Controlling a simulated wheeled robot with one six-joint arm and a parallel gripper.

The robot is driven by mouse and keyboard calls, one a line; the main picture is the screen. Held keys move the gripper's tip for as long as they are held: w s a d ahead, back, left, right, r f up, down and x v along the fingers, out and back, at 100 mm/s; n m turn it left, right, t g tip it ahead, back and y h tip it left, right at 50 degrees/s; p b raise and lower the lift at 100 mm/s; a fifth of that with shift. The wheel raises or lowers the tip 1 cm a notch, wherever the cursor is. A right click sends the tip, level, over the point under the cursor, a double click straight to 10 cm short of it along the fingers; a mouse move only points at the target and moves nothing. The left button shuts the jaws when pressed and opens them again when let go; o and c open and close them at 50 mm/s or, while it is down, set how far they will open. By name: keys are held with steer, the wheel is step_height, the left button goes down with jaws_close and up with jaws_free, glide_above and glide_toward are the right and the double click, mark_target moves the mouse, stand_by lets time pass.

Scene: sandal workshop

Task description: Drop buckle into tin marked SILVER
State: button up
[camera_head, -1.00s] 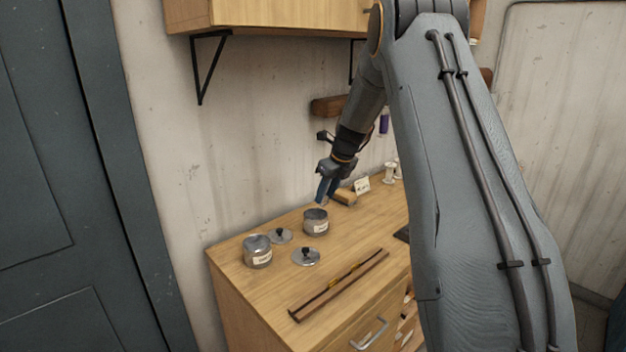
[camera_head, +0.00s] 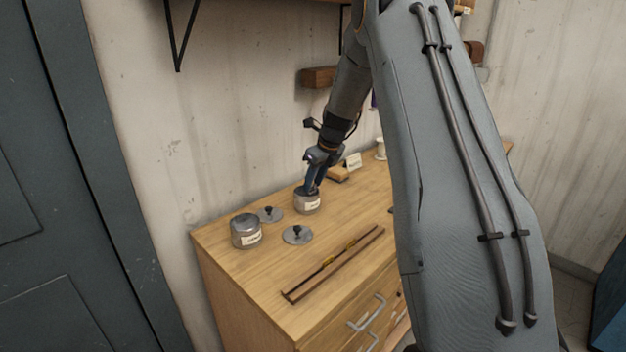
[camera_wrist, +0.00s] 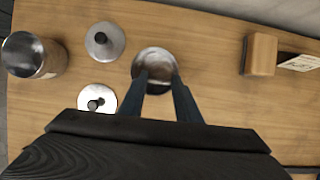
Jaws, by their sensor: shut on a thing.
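My gripper (camera_head: 312,188) points down with its fingertips at the mouth of an open tin (camera_head: 307,205) on the wooden dresser top. In the wrist view the two blue fingers (camera_wrist: 160,88) reach over the same tin (camera_wrist: 153,60). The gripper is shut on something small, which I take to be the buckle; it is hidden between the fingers. A second tin (camera_head: 246,232) stands to the left, also with a pale label. The lettering on both labels is too small to read, so I cannot tell which says SILVER.
Two round lids with dark knobs lie near the tins, one behind (camera_head: 269,214) and one in front (camera_head: 297,235). A long wooden strip (camera_head: 335,264) lies near the front edge. A wooden block (camera_head: 337,174) and a small card (camera_head: 353,161) stand behind to the right.

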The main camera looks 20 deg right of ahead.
steer(key=o, duration=1.1)
steer(key=shift+b+v, duration=1.05)
steer(key=shift+v, duration=2.85)
